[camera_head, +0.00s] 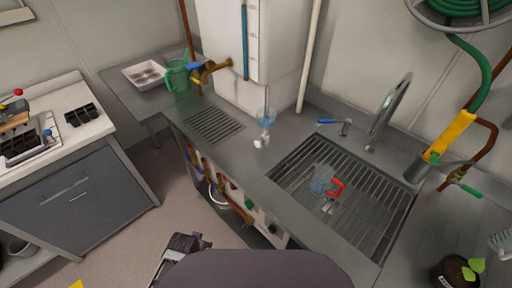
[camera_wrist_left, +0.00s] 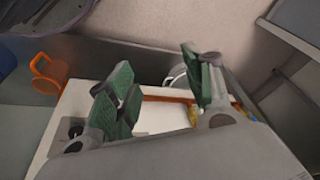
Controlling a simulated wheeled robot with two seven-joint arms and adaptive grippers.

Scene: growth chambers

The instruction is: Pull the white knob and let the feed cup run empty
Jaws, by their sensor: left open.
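A small clear bluish cup or funnel (camera_head: 266,116) stands at the counter's edge, below the white tank. A white knob-like piece (camera_head: 261,141) sits just under it. I cannot tell its exact shape, nor see the liquid level in the cup. My left gripper (camera_head: 186,243) shows at the bottom, low in front of the counter and well apart from the knob. In the left wrist view its green-padded fingers (camera_wrist_left: 165,88) are spread, with nothing between them. Neither the cup nor the knob can be made out in that view. My right gripper is not in view.
A sink grate (camera_head: 290,172) holds a clear jug with a red handle (camera_head: 335,187). Pipes and valves (camera_head: 205,170) line the counter front. Floor (camera_head: 130,235) is clear at left.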

